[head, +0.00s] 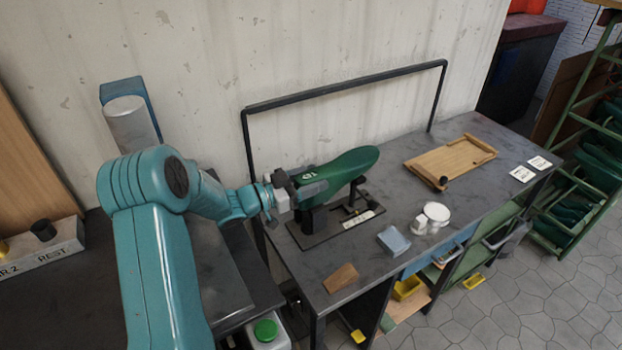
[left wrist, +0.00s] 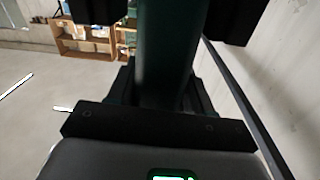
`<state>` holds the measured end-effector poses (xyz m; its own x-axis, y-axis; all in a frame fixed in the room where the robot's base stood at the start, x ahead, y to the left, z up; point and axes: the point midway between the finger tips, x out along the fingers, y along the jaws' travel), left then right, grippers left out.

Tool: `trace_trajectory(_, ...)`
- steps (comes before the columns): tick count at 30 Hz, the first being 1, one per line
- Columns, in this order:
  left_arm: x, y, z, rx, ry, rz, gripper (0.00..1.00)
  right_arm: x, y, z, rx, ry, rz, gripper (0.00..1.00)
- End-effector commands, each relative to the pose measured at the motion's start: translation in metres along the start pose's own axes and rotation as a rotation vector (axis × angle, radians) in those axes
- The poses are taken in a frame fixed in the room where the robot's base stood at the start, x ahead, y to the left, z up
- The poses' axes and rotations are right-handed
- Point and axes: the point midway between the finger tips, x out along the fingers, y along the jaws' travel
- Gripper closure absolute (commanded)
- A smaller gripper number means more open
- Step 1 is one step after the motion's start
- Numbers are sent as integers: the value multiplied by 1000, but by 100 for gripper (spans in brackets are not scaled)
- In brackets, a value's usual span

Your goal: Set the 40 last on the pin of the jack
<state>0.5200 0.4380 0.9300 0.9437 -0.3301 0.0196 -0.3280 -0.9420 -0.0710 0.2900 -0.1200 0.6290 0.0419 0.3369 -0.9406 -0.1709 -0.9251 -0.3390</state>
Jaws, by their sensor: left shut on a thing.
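The dark green last (head: 350,166) with a white number on its heel end is in the head view, lying roughly level over the jack. My left gripper (head: 312,188) is shut on its heel end. The jack (head: 318,230) is a black base plate with a dark upright and a pale label, on the grey bench. The last hides the top of the upright, so I cannot tell whether the pin is in it. In the left wrist view the last (left wrist: 165,60) runs away from the dark gripper. My right gripper is not in view.
A black rail frame (head: 345,88) stands behind the jack. On the bench (head: 400,205) are a wooden tray (head: 450,162), white containers (head: 435,212), a pale blue block (head: 393,241), a tan wedge (head: 340,277) and two white cards (head: 530,170). A green rack (head: 580,150) stands at right.

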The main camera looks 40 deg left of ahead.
Motion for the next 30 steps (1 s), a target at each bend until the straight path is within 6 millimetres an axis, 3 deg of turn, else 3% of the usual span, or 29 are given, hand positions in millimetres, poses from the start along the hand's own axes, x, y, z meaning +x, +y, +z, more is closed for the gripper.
trace_trajectory(16, 0, 0, 1, 2, 3, 0, 85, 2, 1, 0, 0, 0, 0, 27)
trace_trajectory(17, 0, 0, 1, 2, 3, 0, 47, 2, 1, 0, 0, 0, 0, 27)
trace_trajectory(19, 0, 0, 1, 2, 3, 0, 24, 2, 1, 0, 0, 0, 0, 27)
trace_trajectory(20, 0, 0, 1, 1, 2, 0, 20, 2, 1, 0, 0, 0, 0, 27)
trace_trajectory(30, 0, 0, -2, 1, -1, 1, 20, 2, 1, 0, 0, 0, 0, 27)
